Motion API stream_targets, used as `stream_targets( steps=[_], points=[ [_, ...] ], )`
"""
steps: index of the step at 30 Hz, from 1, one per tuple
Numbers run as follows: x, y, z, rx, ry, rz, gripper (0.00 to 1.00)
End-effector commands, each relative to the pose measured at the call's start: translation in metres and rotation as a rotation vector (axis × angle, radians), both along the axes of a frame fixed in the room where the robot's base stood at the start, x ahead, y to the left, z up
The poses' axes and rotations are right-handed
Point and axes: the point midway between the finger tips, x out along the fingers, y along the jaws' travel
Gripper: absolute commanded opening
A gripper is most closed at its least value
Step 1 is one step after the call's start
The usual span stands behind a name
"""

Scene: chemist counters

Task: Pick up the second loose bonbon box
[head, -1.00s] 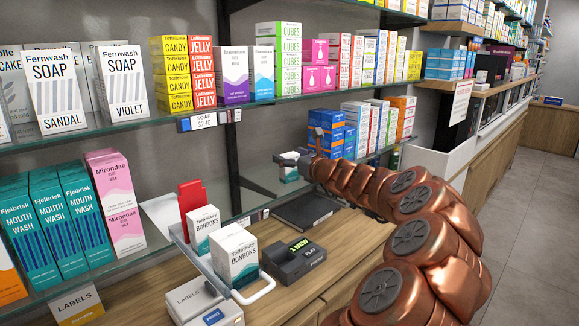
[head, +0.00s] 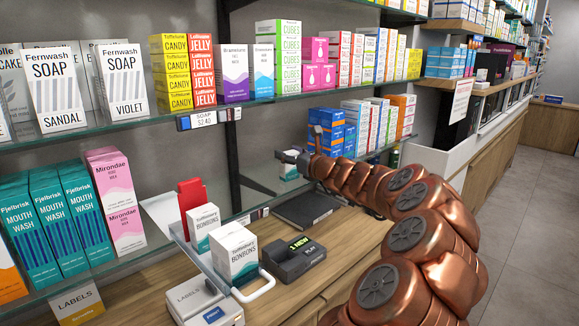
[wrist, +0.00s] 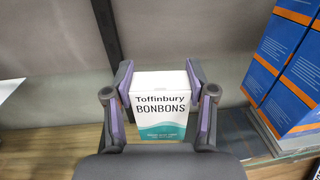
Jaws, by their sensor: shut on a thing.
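A white and teal Toffinbury bonbon box (wrist: 160,108) stands upright between the two fingers of my gripper (wrist: 159,100) in the wrist view. The fingers press on its left and right sides. In the head view my gripper (head: 293,156) is at the lower shelf by the wall, and part of the held box (head: 290,171) shows under it. Two other bonbon boxes, a front one (head: 234,255) and a rear one (head: 204,225), stand in a carrier with a white handle, nearer to me.
Blue and orange boxes (head: 329,133) stand close to the right of my gripper; they are large in the wrist view (wrist: 291,75). A dark flat pad (head: 303,209) and a black label device (head: 293,260) lie on the wooden counter. A glass shelf with boxes hangs above.

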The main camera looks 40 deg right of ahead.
Motion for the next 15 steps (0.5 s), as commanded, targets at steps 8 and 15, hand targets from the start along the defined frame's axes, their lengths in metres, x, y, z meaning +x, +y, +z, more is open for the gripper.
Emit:
stream_targets(
  steps=[8, 15],
  points=[
    [0.0, 0.0, 0.005, -0.002, -0.001, 0.0, 0.23],
    [0.0, -0.001, 0.029, -0.006, -0.001, -0.002, 0.23]
  ],
)
